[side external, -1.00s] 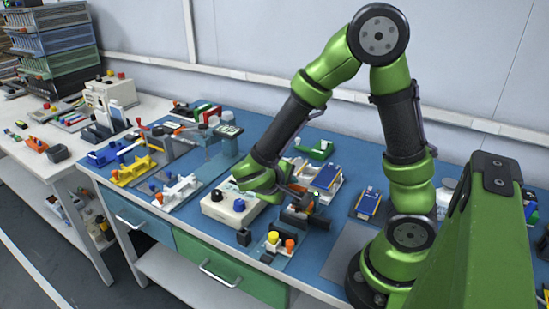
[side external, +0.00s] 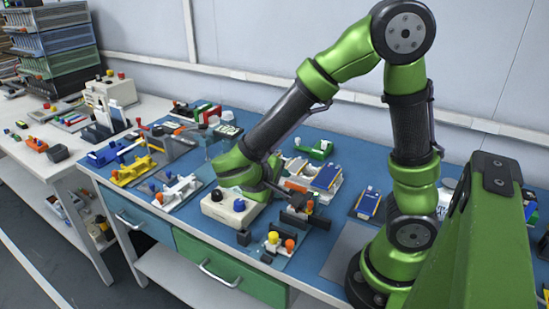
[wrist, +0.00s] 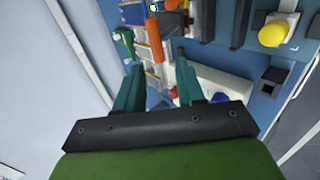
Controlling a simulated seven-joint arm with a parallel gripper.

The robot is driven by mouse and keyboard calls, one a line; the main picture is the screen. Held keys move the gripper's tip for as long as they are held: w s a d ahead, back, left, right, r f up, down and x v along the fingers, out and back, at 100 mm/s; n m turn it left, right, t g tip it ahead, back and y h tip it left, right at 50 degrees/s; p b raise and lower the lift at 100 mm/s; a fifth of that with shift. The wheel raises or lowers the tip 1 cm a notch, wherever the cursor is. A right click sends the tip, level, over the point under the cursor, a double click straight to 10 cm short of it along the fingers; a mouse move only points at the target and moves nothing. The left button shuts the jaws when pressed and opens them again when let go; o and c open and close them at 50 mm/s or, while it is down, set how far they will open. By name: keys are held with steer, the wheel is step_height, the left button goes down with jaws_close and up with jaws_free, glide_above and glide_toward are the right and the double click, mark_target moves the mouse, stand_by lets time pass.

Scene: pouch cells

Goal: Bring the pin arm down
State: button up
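My gripper (wrist: 157,82) is open in the wrist view, with its two teal fingers apart and nothing seen held between them. In the side view my green wrist is low over the back of a white box (side external: 226,210) with dark knobs, and the fingertips cannot be made out. The white box also shows beyond the right finger in the wrist view (wrist: 222,82). A teal stand with a pale top (side external: 229,131) is behind my wrist, partly hidden. I cannot tell for sure which part is the pin arm.
A small fixture with yellow (side external: 273,237) and orange knobs stands near the front edge. A green bracket (side external: 315,149) and blue-topped cell stacks (side external: 327,178) lie right of my wrist. White and yellow fixtures stand at left. A grey plate (side external: 347,250) is bare.

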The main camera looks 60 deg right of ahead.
steer(key=v, duration=1)
steer(key=shift+a+r, duration=0.2)
steer(key=shift+a, duration=0.1)
steer(key=s+a+f+t+y, duration=0.15)
steer(key=s+y, duration=0.25)
steer(key=y, duration=0.4)
steer(key=d+r+m+t+y, duration=0.3)
steer(key=r+m+t, duration=0.1)
steer(key=r+t, duration=0.1)
steer(key=shift+s+r+t+y, duration=0.25)
steer(key=shift+r+t+y, duration=0.05)
steer(key=shift+t+y, duration=0.1)
